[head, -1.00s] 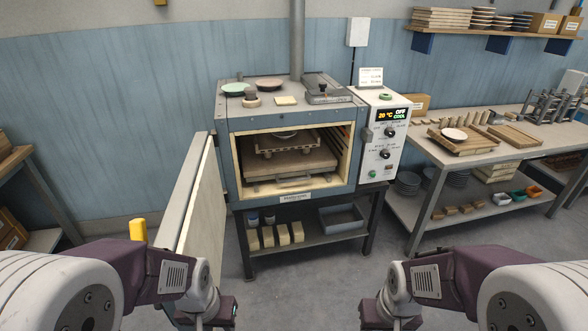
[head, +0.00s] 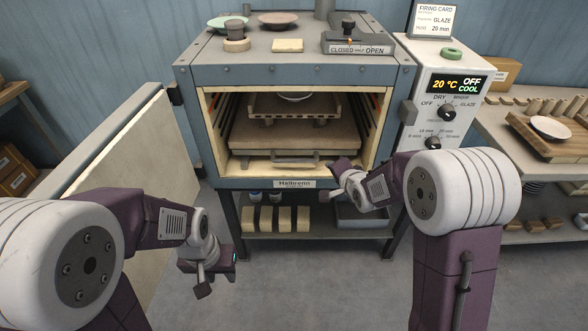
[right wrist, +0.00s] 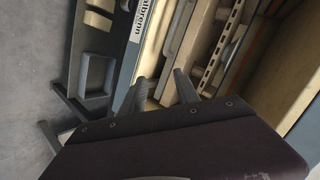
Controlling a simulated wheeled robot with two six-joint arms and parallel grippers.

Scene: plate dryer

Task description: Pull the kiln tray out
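The kiln (head: 190,70) stands open, its door (head: 120,150) swung out to the left. Inside lies the thick brown kiln tray (head: 290,140) with a grey bar handle (head: 295,158) on its front edge. A smaller slotted shelf with a pale bowl (head: 295,97) stands on it. My right gripper (head: 340,183) is at the kiln's lower front, to the right of the handle and apart from it. In the right wrist view its two fingers (right wrist: 163,88) are spread with nothing between them. My left gripper (head: 212,268) hangs empty before the kiln, its fingers seemingly apart.
The control box (head: 440,95) reads 20 °C, OFF, COOL. Dishes and a sliding vent lever (head: 348,35) sit on the kiln top. Below is a stand with several pale blocks (head: 285,217) and a grey bin (head: 360,215). A workbench is at right. Floor in front is clear.

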